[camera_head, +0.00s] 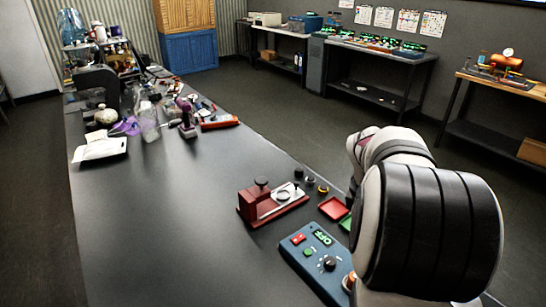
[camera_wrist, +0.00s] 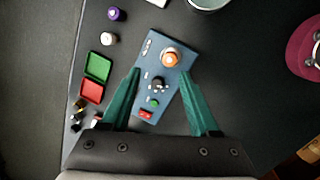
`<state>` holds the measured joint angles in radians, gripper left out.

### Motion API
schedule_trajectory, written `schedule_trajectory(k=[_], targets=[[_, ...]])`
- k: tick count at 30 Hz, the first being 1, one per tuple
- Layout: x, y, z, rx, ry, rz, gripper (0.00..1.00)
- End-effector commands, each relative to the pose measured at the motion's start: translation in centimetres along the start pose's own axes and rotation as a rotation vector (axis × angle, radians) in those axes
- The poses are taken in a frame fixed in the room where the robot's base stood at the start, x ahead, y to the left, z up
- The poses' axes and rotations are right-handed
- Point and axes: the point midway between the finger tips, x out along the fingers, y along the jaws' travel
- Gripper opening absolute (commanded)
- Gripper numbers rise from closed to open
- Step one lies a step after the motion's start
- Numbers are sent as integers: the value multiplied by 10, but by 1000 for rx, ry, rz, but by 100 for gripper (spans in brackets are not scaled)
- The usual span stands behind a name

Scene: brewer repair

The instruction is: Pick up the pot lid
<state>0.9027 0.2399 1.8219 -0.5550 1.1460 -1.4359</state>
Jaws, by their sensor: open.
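My gripper (camera_wrist: 161,72) is open and empty, with its two green fingers over a blue control box in the wrist view. No object is clearly recognisable as the pot lid. A round magenta piece (camera_wrist: 302,48) with metallic parts is cut off at the right edge of the wrist view, and I cannot tell whether it is the lid. A pale round vessel rim (camera_wrist: 208,5) is cut off at the top edge. In the head view my arm hides the part of the bench around the gripper, and the fingers do not show.
The blue control box (camera_head: 318,262) has an orange-topped knob (camera_wrist: 171,58). Beside it lie a red tray (camera_wrist: 92,91) and a green tray (camera_wrist: 98,66). A dark red fixture (camera_head: 272,202) stands nearby. Bottles and tools crowd the far bench; the middle of the bench (camera_head: 165,225) is clear.

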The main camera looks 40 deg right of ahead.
Motion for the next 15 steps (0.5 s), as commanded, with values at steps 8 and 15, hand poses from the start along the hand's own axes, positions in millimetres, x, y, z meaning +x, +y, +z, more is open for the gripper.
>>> schedule_trajectory(k=[8,15], targets=[[101,94,188,-428,-190,-43,62],[159,94,207,-458,-196,-54,62]])
